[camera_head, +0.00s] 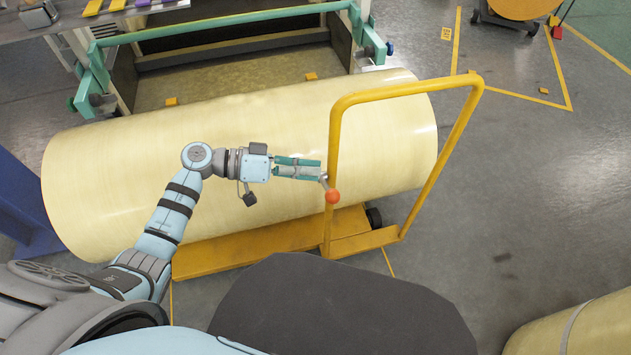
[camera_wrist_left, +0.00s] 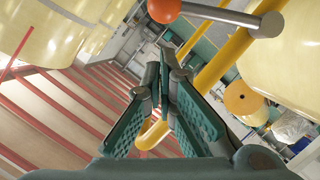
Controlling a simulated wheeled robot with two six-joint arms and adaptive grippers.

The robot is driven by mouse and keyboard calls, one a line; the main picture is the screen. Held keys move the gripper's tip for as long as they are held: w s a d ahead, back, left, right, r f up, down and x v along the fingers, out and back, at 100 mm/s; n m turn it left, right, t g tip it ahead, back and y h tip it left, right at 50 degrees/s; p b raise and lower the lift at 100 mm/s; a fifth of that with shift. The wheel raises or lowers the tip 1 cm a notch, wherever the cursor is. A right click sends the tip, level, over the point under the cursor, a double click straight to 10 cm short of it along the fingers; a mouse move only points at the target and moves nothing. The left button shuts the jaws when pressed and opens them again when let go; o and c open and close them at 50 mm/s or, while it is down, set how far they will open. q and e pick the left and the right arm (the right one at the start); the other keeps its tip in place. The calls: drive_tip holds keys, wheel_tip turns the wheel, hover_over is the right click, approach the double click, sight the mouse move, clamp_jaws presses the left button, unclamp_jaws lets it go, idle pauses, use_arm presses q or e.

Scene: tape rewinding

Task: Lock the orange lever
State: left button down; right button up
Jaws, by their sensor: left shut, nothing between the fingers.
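The orange lever is a short grey rod with an orange ball (camera_head: 332,196) on its end, mounted on the near upright of the yellow cart handle (camera_head: 334,140). In the left wrist view the orange ball (camera_wrist_left: 164,9) and its rod (camera_wrist_left: 225,14) cross the top of the picture. My left gripper (camera_head: 320,169) has teal fingers pointing right, its tips close to the handle upright and just above the ball. In its wrist view the gripper (camera_wrist_left: 166,58) has its fingertips together with nothing between them. I cannot tell whether a finger touches the lever. My right gripper is out of view.
A large cream roll (camera_head: 250,130) lies on the yellow cart (camera_head: 215,258) beneath my left arm. A machine with a green-barred frame (camera_head: 220,22) stands behind it. Another roll (camera_head: 590,328) is at the lower right. The grey floor (camera_head: 520,180) to the right is mostly clear.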

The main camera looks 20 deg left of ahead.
sight(326, 187)
use_arm(q)
drive_tip(key=shift+s+d+f+b, duration=0.15)
drive_tip(key=shift+s+d+f, duration=0.05)
drive_tip(key=shift+d+f, duration=0.3)
drive_tip(key=shift+s+d+f+b, duration=0.15)
drive_tip(key=shift+s+d+f, duration=0.05)
drive_tip(key=shift+d+f, duration=0.25)
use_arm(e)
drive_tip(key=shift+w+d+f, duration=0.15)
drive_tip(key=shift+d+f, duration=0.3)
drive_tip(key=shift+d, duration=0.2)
